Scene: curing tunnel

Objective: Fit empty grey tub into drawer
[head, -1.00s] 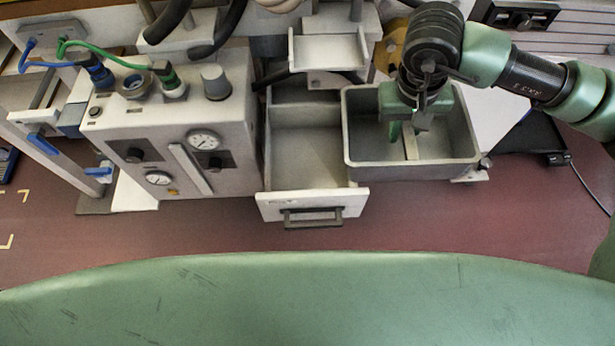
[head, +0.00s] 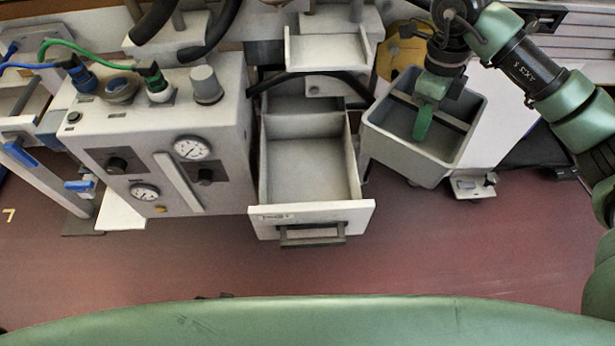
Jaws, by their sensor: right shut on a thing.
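The grey tub (head: 408,158) is empty and hangs tilted at the right of the drawer in the head view. My right gripper (head: 428,118) is shut on the tub, with its green fingers at the bar across the tub's middle. The drawer (head: 308,172) is pulled open in the centre, with a white front (head: 345,215) and a dark handle. Its front compartment is empty, and a divider separates it from a rear part. The tub is beside the drawer's right wall; I cannot tell whether they touch. My left gripper is out of view.
A control box (head: 130,180) with gauges, knobs and hose fittings stands close at the drawer's left. A white tray-like ledge (head: 327,48) and a dark hose overhang the drawer's rear. A small bracket (head: 472,186) lies below the tub. The red floor in front is clear.

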